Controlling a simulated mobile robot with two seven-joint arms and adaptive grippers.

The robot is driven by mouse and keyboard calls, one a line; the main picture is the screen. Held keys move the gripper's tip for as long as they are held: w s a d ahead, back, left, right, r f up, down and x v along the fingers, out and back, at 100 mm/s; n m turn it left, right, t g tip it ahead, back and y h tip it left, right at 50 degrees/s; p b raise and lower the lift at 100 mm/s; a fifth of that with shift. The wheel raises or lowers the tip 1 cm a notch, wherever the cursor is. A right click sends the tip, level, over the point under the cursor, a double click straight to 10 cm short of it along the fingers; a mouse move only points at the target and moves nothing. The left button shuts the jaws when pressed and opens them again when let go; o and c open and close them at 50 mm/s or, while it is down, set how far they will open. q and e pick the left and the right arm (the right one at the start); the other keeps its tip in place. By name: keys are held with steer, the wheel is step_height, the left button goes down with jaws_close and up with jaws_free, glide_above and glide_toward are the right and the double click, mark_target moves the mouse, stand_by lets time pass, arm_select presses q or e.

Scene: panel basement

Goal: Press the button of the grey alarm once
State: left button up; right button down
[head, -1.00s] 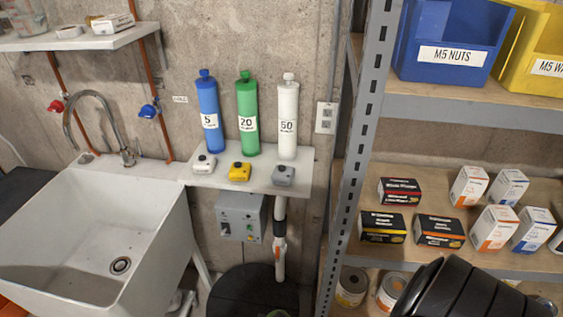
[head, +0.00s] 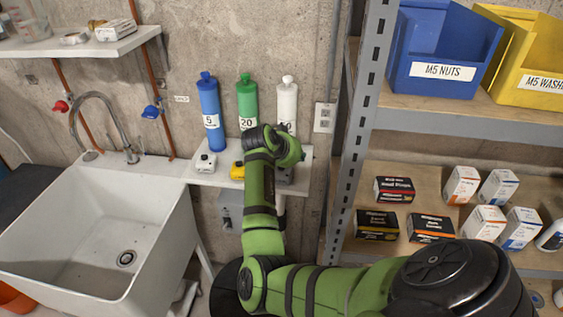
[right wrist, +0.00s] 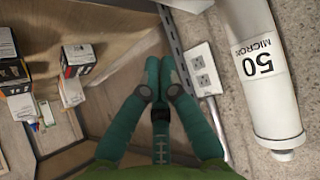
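The grey alarm (head: 284,177) stands at the right end of the small white wall shelf (head: 208,179). In the head view the right wrist is in front of the shelf's right part, and the fingers are hard to make out. The grey alarm does not show in the right wrist view. My left gripper is not in view.
A white alarm (head: 204,163) and a yellow alarm (head: 237,171) stand left of the grey one. Blue (head: 210,110), green (head: 247,102) and white (head: 287,100) cartridges stand behind. A metal rack post (head: 362,130) rises to the right; a sink (head: 60,215) is left.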

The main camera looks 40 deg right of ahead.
steer(key=w+a+r+m, duration=0.1)
steer(key=w+a+r, duration=0.1)
steer(key=w+r, duration=0.3)
steer(key=shift+w+r, duration=0.35)
steer(key=shift+w, duration=0.35)
steer(key=shift+f, duration=0.1)
steer(key=shift+f, duration=0.1)
step_height(320, 180, down, 8)
steer(key=b, duration=0.6)
steer(key=shift+f, duration=0.25)
steer(key=shift+b, duration=0.3)
steer(key=shift+f, duration=0.4)
